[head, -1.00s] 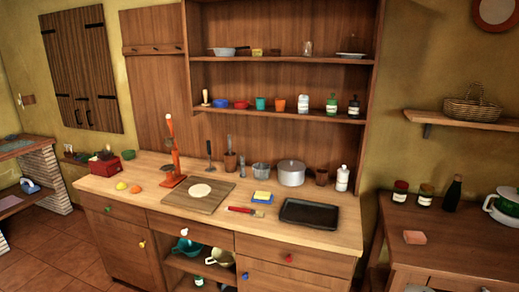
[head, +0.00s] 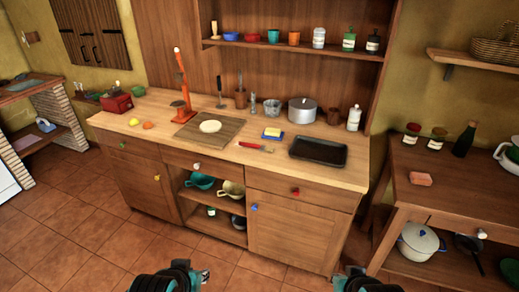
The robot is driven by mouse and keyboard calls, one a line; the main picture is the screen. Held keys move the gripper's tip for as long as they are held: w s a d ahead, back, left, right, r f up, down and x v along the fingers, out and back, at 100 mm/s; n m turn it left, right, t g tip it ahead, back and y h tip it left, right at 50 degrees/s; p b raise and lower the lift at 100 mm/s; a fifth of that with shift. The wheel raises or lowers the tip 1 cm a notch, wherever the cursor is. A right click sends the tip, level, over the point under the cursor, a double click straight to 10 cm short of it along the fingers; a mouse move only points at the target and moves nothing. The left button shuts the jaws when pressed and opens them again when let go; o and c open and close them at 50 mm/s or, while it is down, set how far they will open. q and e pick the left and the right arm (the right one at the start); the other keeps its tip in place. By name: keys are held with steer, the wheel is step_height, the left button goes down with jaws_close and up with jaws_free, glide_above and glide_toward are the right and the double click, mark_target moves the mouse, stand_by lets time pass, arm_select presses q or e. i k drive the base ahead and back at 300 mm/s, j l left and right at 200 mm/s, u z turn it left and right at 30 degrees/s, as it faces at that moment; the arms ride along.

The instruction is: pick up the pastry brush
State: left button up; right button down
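The pastry brush (head: 250,146) lies flat on the wooden counter (head: 215,150). Its red handle points left and its pale bristle end points right. My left gripper (head: 180,276) shows partly at the bottom edge, left of centre. My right gripper (head: 362,281) shows partly at the bottom edge, right of centre. Both are dark with teal parts, well in front of the counter and far from the brush. Their fingers are too cut off to read.
The black baking tray (head: 318,151) is right of the brush. The cutting board (head: 190,129) with pale dough (head: 210,127) is left. The yellow and blue block (head: 273,134) and grey pot (head: 302,110) stand behind. Tiled floor in front is clear.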

mark_target(264, 148)
steer(key=i+j+z, duration=0.2)
steer(key=i, duration=0.45)
steer(key=i+j+z, duration=0.15)
steer(key=i+j, duration=0.3)
steer(key=i, duration=0.15)
steer(key=i+j+z, duration=0.2)
steer(key=i+j, duration=0.25)
steer(key=i, duration=0.15)
